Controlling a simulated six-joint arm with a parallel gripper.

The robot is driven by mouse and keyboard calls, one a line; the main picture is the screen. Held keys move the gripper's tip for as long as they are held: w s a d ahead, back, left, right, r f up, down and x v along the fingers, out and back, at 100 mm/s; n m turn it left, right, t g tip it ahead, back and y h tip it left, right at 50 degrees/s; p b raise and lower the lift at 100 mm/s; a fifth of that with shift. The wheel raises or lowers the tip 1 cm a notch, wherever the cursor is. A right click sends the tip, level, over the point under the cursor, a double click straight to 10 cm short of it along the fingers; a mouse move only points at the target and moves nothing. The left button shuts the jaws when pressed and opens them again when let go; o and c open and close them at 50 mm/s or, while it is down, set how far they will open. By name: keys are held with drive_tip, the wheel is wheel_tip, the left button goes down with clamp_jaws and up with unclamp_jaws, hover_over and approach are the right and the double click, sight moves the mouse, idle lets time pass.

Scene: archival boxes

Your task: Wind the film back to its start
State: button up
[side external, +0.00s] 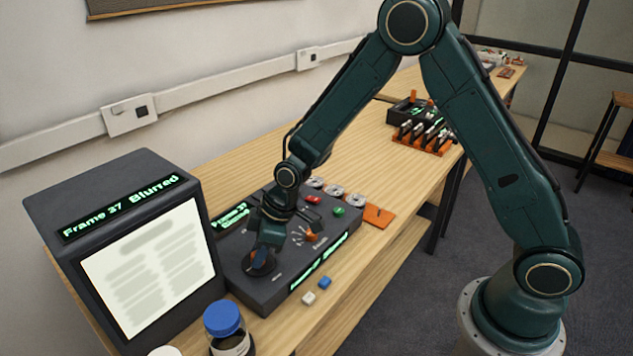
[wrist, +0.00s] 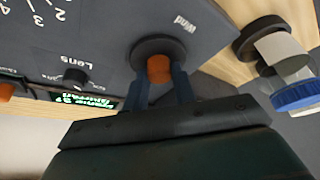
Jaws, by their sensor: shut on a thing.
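The film reader's lit screen (side external: 150,270) shows a blurred page, and the display above it (side external: 122,208) reads "Frame 37 Blurred". The dark control console (side external: 287,289) stands to its right. The round dark winding crank (side external: 261,265), marked "Wind", is at the console's near left; its disc also shows in the wrist view (wrist: 137,52). My gripper (wrist: 157,88) reaches down over the crank and is shut on its orange handle (wrist: 158,69), one finger on each side. In the side view my gripper (side external: 265,246) hides part of the crank.
A blue-capped jar (side external: 224,322) stands close in front of the console. A red button (side external: 313,199), a green button (side external: 338,211) and an orange dial (side external: 311,237) are on the console.

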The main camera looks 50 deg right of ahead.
drive_tip(key=o, duration=1)
drive_tip(key=shift+r, duration=0.15)
drive_tip(key=shift+v, duration=6.8)
drive_tip(key=shift+s, duration=0.1)
